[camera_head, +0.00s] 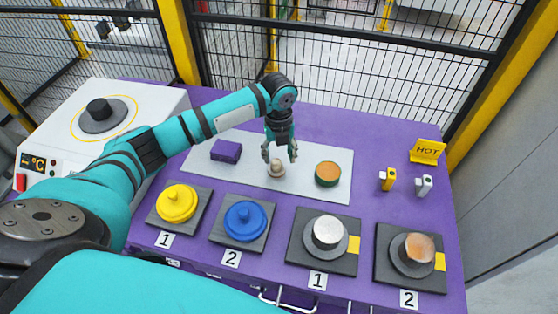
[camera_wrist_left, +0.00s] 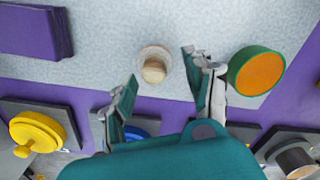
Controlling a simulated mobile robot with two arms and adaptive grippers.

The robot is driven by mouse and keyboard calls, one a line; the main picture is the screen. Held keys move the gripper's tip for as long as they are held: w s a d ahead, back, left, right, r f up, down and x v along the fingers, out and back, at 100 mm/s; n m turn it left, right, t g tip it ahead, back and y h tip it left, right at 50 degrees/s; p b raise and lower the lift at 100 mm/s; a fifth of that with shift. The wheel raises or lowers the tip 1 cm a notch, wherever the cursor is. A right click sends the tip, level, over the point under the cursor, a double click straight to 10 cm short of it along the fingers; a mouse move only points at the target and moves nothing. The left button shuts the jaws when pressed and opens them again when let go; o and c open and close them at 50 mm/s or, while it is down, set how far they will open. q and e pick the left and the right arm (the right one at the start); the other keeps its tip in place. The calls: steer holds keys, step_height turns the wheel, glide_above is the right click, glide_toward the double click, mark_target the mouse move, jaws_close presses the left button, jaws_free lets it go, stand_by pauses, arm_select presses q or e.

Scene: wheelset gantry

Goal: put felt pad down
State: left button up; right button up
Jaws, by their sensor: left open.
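The felt pad appears to be the small pale round piece with a wooden knob (camera_head: 276,171), resting on the light grey mat (camera_head: 335,198). It also shows in the left wrist view (camera_wrist_left: 154,66), knob towards the camera. My left gripper (camera_head: 279,156) is open just above it and points down. In the left wrist view the two fingers (camera_wrist_left: 160,70) are spread to either side of the knob, with visible gaps. My right gripper is not in view.
On the mat, a purple block (camera_head: 226,151) lies left and a green tin with orange top (camera_head: 328,173) right. In front are yellow (camera_head: 177,204) and blue (camera_head: 244,221) lidded pieces and two metal-topped stations (camera_head: 327,232). A HOT sign (camera_head: 427,151) stands right; mesh fencing lies behind.

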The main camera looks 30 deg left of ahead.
mark_target(279, 160)
arm_select(q)
step_height(279, 160, up, 9)
steer(key=shift+f, duration=0.15)
stand_by(0.4)
